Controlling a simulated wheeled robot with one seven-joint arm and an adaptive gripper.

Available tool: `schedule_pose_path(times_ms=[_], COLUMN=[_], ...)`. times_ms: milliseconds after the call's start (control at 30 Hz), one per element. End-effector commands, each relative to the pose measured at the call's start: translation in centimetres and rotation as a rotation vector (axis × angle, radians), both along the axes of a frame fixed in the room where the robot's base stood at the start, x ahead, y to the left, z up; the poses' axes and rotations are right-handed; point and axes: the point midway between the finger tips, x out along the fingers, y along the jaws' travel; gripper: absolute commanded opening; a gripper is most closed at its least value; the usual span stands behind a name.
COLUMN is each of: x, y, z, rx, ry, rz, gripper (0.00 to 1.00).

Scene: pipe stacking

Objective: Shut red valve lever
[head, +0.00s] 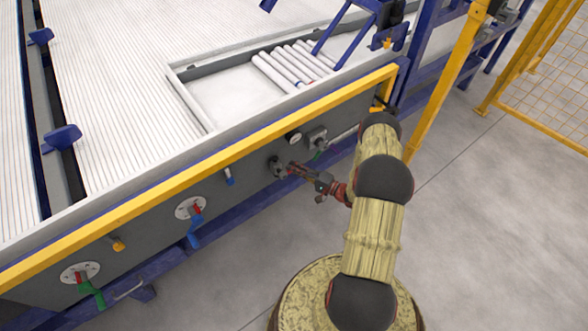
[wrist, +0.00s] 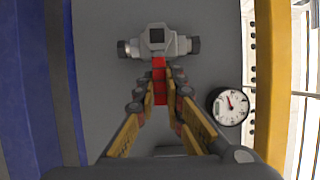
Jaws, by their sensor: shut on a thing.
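The red valve lever (wrist: 159,82) shows in the wrist view, reaching from the grey valve body (wrist: 157,40) toward my gripper. My gripper (wrist: 160,88) is shut on the lever, with one finger on each side of it. In the head view my gripper (head: 290,170) is at the grey side panel, at the same valve (head: 277,166). The lever's near part runs between the fingers and is partly hidden by them. In the head view the fingers cover most of the lever.
A round gauge (wrist: 228,105) sits right of my gripper in the wrist view. A yellow rail (head: 215,152) runs above. White pipes (head: 290,66) lie in a tray.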

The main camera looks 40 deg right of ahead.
Motion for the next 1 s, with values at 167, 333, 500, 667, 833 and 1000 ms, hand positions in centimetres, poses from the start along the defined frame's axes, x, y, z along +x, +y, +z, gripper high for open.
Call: schedule_pose_path(times_ms=[167, 333, 500, 667, 833, 1000], x=[0.0, 0.0, 0.0, 0.0, -0.2, -1.9], y=[-0.1, -0.1, 0.0, 0.0, -0.1, -1.0], z=[-0.2, -0.2, -0.1, -0.1, -0.1, -0.1], rx=[0.001, 0.001, 0.000, -0.001, -0.001, -0.001], ry=[0.005, 0.004, 0.002, 0.002, 0.002, 0.002], rz=[-0.004, -0.003, -0.002, -0.001, -0.002, -0.005], gripper=[0.00, 0.20, 0.30, 0.30, 0.30, 0.30])
